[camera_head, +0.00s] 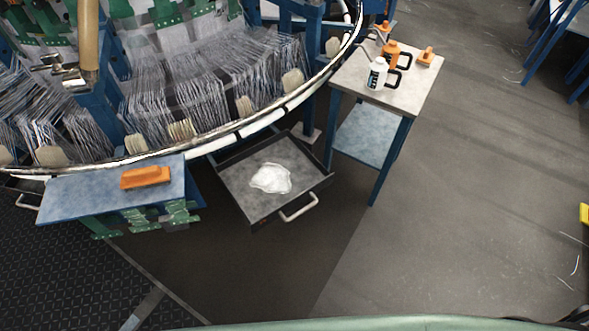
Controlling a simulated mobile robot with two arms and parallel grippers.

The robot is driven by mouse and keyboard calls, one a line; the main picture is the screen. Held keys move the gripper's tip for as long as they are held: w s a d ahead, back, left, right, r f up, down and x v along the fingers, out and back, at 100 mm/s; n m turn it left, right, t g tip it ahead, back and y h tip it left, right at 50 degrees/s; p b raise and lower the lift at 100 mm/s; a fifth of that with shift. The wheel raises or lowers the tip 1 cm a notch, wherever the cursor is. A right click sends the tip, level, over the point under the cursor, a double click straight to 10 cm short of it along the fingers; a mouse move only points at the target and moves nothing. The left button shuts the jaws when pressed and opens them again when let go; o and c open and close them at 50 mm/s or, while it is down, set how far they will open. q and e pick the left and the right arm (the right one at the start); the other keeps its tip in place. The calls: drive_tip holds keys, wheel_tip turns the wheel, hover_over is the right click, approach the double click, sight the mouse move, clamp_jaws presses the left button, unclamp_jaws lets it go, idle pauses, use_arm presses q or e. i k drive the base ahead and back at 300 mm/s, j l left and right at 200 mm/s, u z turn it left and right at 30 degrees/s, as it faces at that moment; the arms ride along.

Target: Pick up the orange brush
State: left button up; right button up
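An orange brush (146,177), a long block shape, lies flat on the blue-grey top of a low bench (80,198) at the left, in front of the loom. A smaller orange object (426,57) lies on the table at the upper right; it is too small to tell whether it is also a brush. Neither of my grippers is in view.
The circular loom (290,101) fills the upper left. An open drawer (228,181) holds crumpled white material (270,179). Floor (470,200) at the right is clear.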

sight(149, 177)
drive_tip(key=u, duration=1.15)
